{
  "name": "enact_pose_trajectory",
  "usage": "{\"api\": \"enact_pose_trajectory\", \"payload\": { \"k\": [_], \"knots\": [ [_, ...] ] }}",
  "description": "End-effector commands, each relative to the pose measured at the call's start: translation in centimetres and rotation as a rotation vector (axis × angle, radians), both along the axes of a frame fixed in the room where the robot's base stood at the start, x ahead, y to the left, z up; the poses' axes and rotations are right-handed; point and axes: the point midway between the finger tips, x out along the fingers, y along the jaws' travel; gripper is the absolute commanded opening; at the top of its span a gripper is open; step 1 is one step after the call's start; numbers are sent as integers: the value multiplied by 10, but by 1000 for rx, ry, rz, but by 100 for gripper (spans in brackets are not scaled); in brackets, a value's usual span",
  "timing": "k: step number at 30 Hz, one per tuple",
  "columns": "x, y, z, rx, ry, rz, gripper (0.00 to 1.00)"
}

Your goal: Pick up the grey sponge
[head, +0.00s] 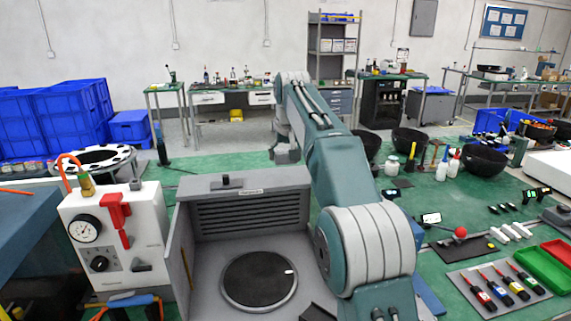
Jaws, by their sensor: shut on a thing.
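My arm reaches forward over the green bench, and its end hangs down behind the upper arm link. My gripper (284,147) is small and partly hidden there, pointing down. It is shut on a grey block at its lower end, which looks like the grey sponge (286,157). The block appears to be held above the green surface, but the exact height cannot be told. The fingers themselves are hard to make out.
A grey open-topped box (245,185) with a round dark plate stands in front. A white gauge unit (115,240) is at left. Black bowls (409,140), bottles (442,165) and a tool mat (497,288) are at right. Green surface (220,165) is clear left of the gripper.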

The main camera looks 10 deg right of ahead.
Motion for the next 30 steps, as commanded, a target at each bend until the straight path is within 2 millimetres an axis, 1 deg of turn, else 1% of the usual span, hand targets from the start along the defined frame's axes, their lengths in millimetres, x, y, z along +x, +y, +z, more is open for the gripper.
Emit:
{"api": "enact_pose_trajectory", "payload": {
  "k": [3,9,24,30],
  "knots": [
    [-14,4,17,0,0,1,59],
    [-36,11,41,0,1,1,59],
    [-96,29,68,0,2,1,59],
    [-111,33,74,-1,3,1,59]
  ]
}}
